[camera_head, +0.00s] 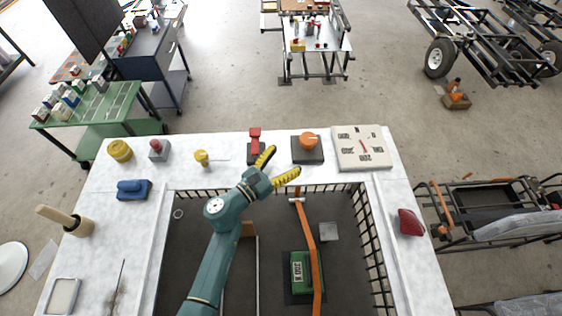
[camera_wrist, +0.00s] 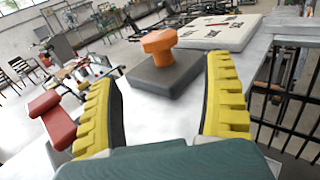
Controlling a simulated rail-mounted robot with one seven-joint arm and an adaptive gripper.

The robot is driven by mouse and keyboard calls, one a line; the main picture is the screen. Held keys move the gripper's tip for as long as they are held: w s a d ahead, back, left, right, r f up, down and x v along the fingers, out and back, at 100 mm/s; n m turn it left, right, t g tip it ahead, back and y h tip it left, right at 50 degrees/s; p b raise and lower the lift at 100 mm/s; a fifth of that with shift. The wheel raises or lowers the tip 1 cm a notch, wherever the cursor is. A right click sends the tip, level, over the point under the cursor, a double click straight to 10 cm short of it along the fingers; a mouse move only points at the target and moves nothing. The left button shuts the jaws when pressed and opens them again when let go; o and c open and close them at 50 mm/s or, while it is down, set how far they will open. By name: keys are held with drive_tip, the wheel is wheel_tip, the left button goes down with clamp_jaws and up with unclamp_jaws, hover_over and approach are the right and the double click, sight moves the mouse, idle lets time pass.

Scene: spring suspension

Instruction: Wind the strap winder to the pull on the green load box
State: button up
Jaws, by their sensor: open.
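The strap winder, an orange knob on a dark square block (camera_head: 308,142), stands at the far counter edge; its knob (camera_wrist: 158,42) shows ahead in the wrist view. The green load box (camera_head: 299,270) sits low in the pit, with a white label too small to read surely. An orange strap (camera_head: 312,250) runs down the pit past the box. A cream dial board (camera_head: 361,149) with printed numbers and a red pointer is right of the winder. My gripper (camera_head: 279,164) is open and empty, left of and nearer than the winder; its yellow fingers frame the block in the wrist view.
A red lever on a dark base (camera_head: 255,145) stands just left of the winder, close to my gripper. Black railings (camera_head: 372,245) edge the pit. A yellow knob (camera_head: 202,157) and a red wedge (camera_head: 410,222) are on the white counter.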

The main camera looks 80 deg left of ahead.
drive_tip(key=shift+v, duration=0.8)
